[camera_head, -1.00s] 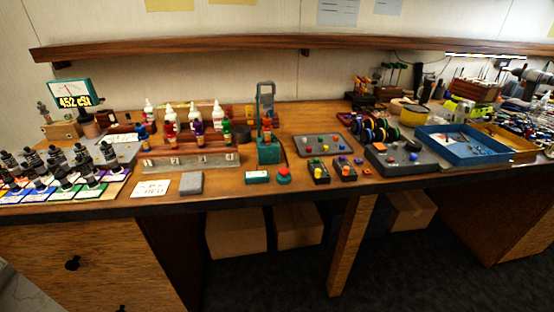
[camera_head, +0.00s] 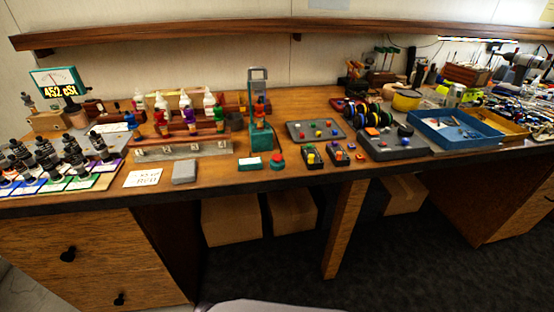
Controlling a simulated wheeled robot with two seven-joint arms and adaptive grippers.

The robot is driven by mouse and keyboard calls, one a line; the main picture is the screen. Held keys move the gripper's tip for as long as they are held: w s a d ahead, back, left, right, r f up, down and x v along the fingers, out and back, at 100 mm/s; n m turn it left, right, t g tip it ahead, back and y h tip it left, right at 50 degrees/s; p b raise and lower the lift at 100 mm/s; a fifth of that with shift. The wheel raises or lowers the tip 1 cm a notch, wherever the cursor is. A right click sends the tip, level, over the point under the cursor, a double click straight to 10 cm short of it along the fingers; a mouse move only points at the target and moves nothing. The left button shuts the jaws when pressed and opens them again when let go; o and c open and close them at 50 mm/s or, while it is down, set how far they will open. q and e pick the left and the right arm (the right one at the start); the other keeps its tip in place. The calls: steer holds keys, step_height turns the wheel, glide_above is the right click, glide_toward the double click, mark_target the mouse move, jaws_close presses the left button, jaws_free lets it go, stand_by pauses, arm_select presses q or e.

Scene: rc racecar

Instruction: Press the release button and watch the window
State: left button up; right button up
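A teal stand (camera_head: 259,112) with a tall frame stands mid-bench and holds a small orange-and-green item. In front of it on the bench are a small teal box with a pale label (camera_head: 250,163) and a red button on a dark green base (camera_head: 277,160); I cannot tell for sure that this is the release button. A gauge with a lit display (camera_head: 62,85) reading about "452 cSt" stands at the back left. Which thing is the window is unclear. Neither gripper is in view.
Dark bottles (camera_head: 45,158) crowd the left end. A rail with numbered slots (camera_head: 180,147), a grey block (camera_head: 184,171) and a card (camera_head: 142,177) lie left of the stand. A blue tray (camera_head: 450,143) is at right. Dark floor is open in front.

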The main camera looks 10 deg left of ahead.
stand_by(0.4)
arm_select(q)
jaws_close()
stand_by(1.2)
